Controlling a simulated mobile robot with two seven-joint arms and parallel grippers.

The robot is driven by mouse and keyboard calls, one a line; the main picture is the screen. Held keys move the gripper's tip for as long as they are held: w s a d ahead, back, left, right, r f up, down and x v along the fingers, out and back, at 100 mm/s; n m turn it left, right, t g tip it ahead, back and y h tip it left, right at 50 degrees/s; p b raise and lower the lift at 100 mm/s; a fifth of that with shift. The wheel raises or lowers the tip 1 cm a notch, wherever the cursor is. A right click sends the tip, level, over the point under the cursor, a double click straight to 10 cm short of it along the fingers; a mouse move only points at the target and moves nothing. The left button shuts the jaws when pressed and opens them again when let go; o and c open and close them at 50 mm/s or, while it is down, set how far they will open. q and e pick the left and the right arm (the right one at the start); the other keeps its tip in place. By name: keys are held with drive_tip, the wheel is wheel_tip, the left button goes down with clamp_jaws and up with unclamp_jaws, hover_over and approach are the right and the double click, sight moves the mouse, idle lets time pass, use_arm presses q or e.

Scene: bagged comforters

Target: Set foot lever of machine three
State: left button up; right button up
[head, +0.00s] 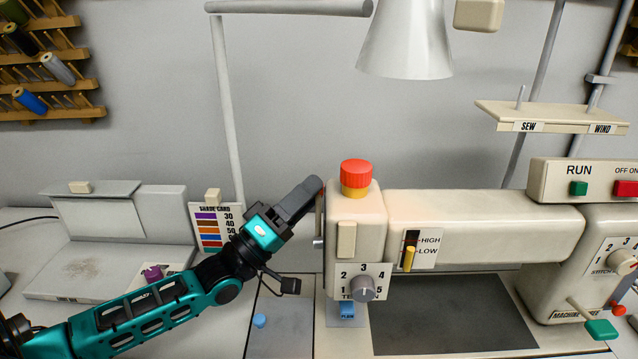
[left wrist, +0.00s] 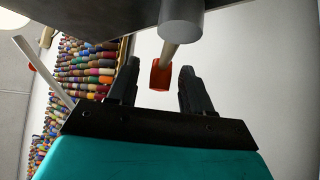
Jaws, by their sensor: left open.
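Machine three (head: 480,222) is a cream sewing machine, with its name label at the lower right. In the left wrist view, a lever with a red-orange tip (left wrist: 161,75) on a grey rod comes down from the machine's underside or side. I take it for the foot lever. My left gripper (head: 317,186) reaches the left side of the machine head in the head view. It is open, and its fingers (left wrist: 157,88) stand on either side of the red tip, with gaps showing. In the head view the gripper mostly hides the lever. My right gripper is out of view.
A red button (head: 356,174) tops the machine head. A tension dial (head: 363,289) and a HIGH/LOW slider (head: 410,257) are on its front. A green-tipped lever (head: 601,329) is at lower right. A shade card (head: 208,228) and another machine (head: 120,240) stand left.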

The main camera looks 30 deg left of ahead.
use_arm(q)
drive_tip(key=shift+v, duration=2.1)
